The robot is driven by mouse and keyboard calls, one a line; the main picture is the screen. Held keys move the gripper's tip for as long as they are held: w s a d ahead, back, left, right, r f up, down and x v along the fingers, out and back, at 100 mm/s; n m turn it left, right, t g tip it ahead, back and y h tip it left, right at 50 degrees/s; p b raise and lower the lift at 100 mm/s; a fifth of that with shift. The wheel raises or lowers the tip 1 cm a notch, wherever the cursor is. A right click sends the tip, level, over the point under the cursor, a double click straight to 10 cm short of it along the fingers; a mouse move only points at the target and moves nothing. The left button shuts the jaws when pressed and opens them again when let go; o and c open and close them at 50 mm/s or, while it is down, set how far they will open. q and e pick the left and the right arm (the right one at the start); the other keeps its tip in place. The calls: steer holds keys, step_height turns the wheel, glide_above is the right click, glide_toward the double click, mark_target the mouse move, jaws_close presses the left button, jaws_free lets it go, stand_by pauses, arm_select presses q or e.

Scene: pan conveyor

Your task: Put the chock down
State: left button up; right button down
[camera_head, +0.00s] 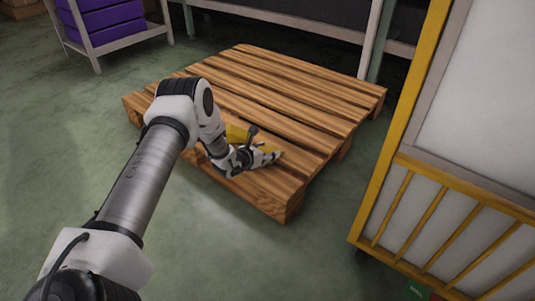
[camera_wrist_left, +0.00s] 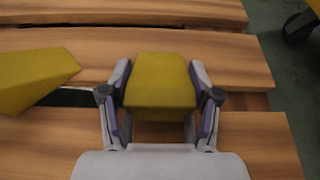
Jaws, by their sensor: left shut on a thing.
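My left gripper (camera_head: 272,155) is low over the near part of a wooden pallet (camera_head: 290,75) in the head view. It is shut on a yellow chock (camera_wrist_left: 160,80), which sits between the two fingers in the left wrist view. Most of that chock is hidden by the fingers in the head view. I cannot tell whether it touches the slats. A second yellow chock (camera_wrist_left: 35,78) is beside the gripper, to the left in the left wrist view; it also shows behind the wrist in the head view (camera_head: 237,132). My right gripper is not in view.
A yellow-framed cart (camera_head: 395,130) stands right of the pallet; a dark caster (camera_wrist_left: 298,27) shows in the left wrist view. A rack with purple bins (camera_head: 105,20) stands at the back left. The pallet's far slats and the green floor at left are clear.

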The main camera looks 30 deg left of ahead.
arm_select(q)
steer(key=o, duration=1.6)
steer(key=shift+c, duration=0.2)
